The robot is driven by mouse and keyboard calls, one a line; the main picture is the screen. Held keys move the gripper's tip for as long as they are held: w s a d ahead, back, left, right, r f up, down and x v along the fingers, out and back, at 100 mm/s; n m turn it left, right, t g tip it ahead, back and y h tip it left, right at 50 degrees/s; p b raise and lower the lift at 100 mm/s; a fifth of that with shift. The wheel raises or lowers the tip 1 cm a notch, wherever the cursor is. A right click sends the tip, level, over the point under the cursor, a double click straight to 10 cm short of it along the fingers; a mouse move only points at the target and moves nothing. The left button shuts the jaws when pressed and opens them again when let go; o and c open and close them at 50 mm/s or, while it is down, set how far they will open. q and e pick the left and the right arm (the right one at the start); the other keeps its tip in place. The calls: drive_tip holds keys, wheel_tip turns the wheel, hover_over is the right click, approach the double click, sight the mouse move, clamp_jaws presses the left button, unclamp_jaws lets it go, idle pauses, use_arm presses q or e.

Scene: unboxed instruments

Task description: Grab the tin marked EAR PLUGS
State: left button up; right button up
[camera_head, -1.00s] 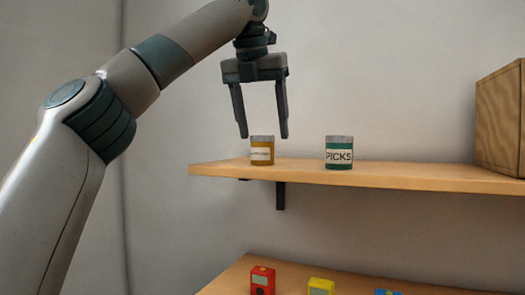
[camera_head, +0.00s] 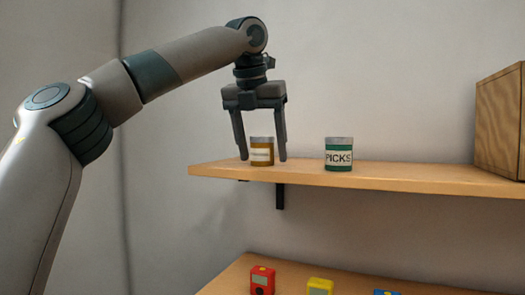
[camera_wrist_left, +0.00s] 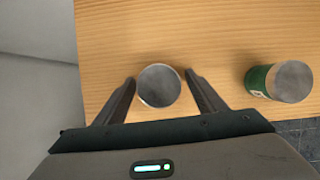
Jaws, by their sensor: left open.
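A yellow-brown tin (camera_head: 262,146) with a grey lid and a white label stands upright near the left end of the wooden shelf. Its label is too small to read. My left gripper (camera_head: 263,158) is open and points down, with its fingers on either side of this tin. In the left wrist view the tin's round grey lid (camera_wrist_left: 158,86) sits between the two open fingertips (camera_wrist_left: 159,82), with small gaps at both sides. A green tin (camera_head: 339,155) labelled PICKS stands to the right, and it also shows in the left wrist view (camera_wrist_left: 262,81). My right gripper is not seen.
The wooden shelf (camera_head: 420,178) is clear between the green tin and a wooden box (camera_head: 499,120) at the right. Below, a lower surface (camera_head: 240,276) holds a red device (camera_head: 262,281), a yellow one (camera_head: 319,287) and a blue one (camera_head: 386,292).

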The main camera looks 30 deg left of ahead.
use_arm(q)
drive_tip(key=c, duration=1.2)
drive_tip(key=shift+r, duration=0.2)
drive_tip(key=shift+r, duration=0.85)
drive_tip(key=shift+d+r, duration=0.15)
drive_tip(key=shift+r, duration=0.4)
drive_tip(key=shift+d+r, duration=0.15)
drive_tip(key=shift+r, duration=0.4)
drive_tip(key=shift+s+d+r, duration=0.1)
drive_tip(key=shift+d+r, duration=1)
drive_tip(key=shift+d, duration=0.75)
drive_tip(key=shift+s+d+r, duration=0.1)
drive_tip(key=shift+d+r, duration=1.05)
drive_tip(key=shift+d, duration=0.65)
drive_tip(key=shift+s+d+r, duration=0.1)
drive_tip(key=shift+d+r, duration=1)
drive_tip(key=shift+d, duration=0.75)
